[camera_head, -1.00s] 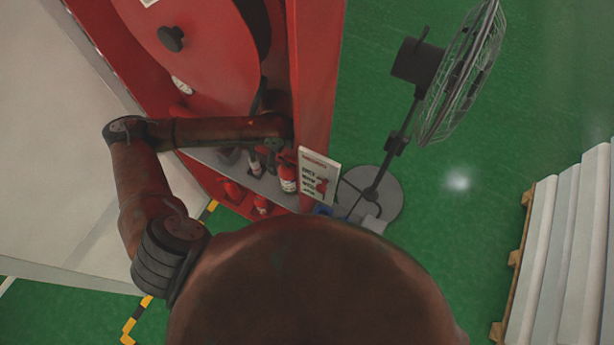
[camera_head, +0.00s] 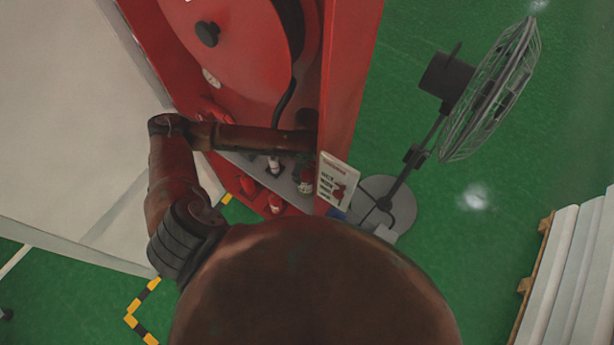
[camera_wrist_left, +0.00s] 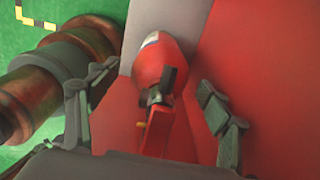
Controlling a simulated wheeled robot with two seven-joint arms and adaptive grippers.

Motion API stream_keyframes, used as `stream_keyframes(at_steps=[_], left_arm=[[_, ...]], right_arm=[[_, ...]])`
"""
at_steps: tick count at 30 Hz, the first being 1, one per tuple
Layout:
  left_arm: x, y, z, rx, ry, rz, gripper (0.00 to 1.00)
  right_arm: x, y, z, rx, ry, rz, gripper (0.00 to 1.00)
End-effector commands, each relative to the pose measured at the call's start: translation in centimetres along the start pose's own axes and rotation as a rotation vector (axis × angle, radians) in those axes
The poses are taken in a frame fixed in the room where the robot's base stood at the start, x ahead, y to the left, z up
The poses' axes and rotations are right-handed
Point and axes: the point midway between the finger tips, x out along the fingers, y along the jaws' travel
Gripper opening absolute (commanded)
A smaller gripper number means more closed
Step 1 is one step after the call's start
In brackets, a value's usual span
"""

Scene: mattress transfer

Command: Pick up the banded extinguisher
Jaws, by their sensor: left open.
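The red extinguisher (camera_wrist_left: 154,66) stands between the fingers of my open left gripper (camera_wrist_left: 153,84) in the left wrist view. It has a pale label or band at its far end, a dark valve and a red handle near the camera. The fingers are apart from it on both sides. In the head view an extinguisher (camera_head: 306,184) with a white band stands on the grey shelf near the end of my left arm, which partly covers it; the gripper there is mostly hidden. My right gripper is not in view.
Other red extinguishers (camera_head: 276,203) stand in the red cabinet (camera_head: 352,65). A white sign (camera_head: 336,180) and a standing fan (camera_head: 490,95) are right of it.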

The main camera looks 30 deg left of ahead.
Motion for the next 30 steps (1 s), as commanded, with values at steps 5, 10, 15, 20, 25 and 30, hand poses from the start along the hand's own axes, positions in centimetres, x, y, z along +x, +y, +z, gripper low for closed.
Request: stream_keyframes(at_steps=[5, 10, 15, 20, 25, 30], left_arm=[[-0.01, 0.01, 0.01, 0.000, 0.000, 0.000, 0.66], [-0.02, 0.01, 0.01, -0.001, 0.000, 0.000, 0.54], [-0.03, 0.01, 0.01, -0.001, 0.000, 0.000, 0.42], [-0.03, 0.01, 0.01, -0.001, 0.000, 0.000, 0.31], [-0.03, 0.01, 0.01, -0.001, 0.000, 0.000, 0.20], [-0.03, 0.01, 0.01, -0.001, 0.000, 0.000, 0.08]], right_arm=[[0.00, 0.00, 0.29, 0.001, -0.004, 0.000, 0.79], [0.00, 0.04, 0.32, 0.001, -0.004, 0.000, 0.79], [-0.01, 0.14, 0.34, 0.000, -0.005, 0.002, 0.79], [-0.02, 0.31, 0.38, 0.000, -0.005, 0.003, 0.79], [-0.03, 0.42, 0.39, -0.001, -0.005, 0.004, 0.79], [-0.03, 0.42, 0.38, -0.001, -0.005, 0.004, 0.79]])
